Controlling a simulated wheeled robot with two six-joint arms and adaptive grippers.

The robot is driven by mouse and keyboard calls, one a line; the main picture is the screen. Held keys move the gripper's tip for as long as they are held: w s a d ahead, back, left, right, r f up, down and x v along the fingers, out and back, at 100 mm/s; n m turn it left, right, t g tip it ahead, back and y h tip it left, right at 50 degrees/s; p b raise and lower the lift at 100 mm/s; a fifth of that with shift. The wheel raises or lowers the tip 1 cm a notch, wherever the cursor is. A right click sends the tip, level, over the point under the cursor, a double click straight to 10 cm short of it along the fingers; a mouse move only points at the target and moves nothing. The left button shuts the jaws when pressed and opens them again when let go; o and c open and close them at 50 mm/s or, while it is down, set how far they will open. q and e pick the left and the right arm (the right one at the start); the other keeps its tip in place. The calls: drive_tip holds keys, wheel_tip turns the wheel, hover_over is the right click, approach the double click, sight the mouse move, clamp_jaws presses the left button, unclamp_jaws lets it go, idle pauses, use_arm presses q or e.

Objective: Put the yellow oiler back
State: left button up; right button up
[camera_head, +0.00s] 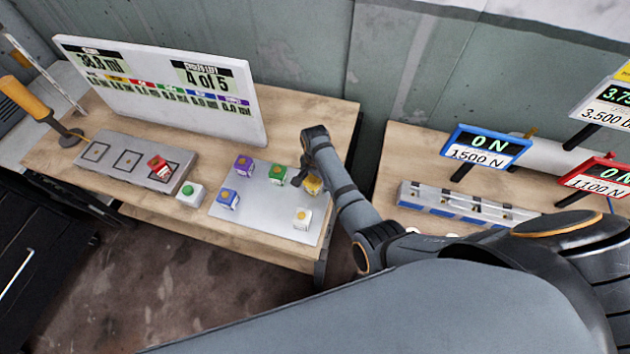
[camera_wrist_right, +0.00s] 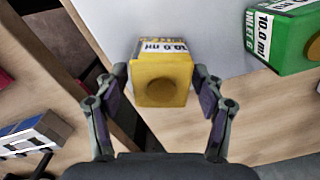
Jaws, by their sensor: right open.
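The yellow oiler (camera_head: 313,186) is at the right edge of the pale board (camera_head: 262,212) on the left bench, partly hidden by my right gripper (camera_head: 304,178). In the right wrist view the yellow oiler (camera_wrist_right: 162,82) is between the two fingers of my right gripper (camera_wrist_right: 161,78), with a "10.0 ml" label on its side. The fingers are open, one on each side, with small gaps visible. I cannot tell whether it rests fully on the board. The green oiler (camera_head: 277,173) also shows at right in the wrist view (camera_wrist_right: 285,35). My left gripper is not in view.
A red oiler (camera_head: 159,168) is on the grey tray (camera_head: 125,160) with square places. A green-button box (camera_head: 188,194) sits between. A display panel (camera_head: 160,85) stands behind.

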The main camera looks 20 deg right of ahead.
sight(315, 179)
drive_tip(key=shift+r, duration=0.3)
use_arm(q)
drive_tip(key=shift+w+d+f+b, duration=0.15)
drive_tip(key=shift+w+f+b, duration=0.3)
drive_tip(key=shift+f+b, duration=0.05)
use_arm(e)
wheel_tip(315, 179, up, 12)
drive_tip(key=shift+f, duration=0.1)
